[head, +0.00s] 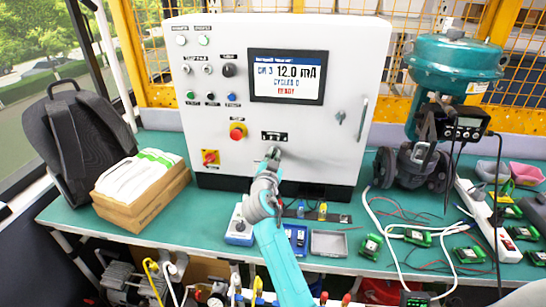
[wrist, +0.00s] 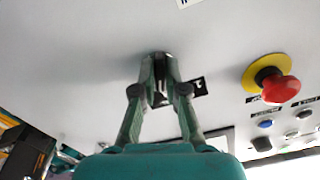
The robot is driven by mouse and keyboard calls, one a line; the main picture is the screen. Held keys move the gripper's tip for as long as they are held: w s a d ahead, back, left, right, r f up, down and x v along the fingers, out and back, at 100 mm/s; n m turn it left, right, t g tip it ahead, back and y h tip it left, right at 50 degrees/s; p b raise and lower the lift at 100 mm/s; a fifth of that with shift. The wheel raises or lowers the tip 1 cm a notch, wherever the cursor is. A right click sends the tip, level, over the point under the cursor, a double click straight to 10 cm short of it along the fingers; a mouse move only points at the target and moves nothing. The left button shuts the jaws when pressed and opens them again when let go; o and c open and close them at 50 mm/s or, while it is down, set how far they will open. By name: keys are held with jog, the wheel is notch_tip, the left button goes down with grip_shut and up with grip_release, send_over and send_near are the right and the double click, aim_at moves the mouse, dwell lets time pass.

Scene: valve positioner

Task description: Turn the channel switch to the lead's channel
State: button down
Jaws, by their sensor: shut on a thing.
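The channel switch is on the lower middle of the white control cabinet (head: 320,120), below a small black label strip (head: 274,136). My gripper (head: 272,154) reaches up to it from below and hides most of it. In the wrist view my gripper (wrist: 160,64) has both fingertips close together at the panel, shut on the switch, whose dark end (wrist: 160,55) barely shows between them. The black label (wrist: 198,88) is partly covered by a finger there. The screen (head: 287,76) reads CH 3 and 12.0 mA. The switch's pointer direction cannot be seen.
A red-yellow rotary switch (head: 210,157) sits lower left. A teal valve actuator (head: 452,60) with cables stands right. Small trays (head: 328,243) and green boards (head: 418,237) lie on the bench.

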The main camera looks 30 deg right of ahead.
jog(key=shift+w+r+m, duration=0.1)
jog(key=shift+r+m, duration=0.05)
jog(key=shift+m, duration=2.15)
jog(key=shift+d, duration=0.1)
jog(key=c, duration=1.3)
grip_release()
jog(key=shift+r, duration=0.1)
jog(key=shift+o, duration=0.4)
jog(key=shift+d, duration=0.1)
jog(key=shift+f, duration=0.25)
jog(key=shift+a, duration=0.25)
jog(key=v, duration=1.1)
jog(key=shift+s, duration=0.4)
jog(key=shift+a, duration=0.1)
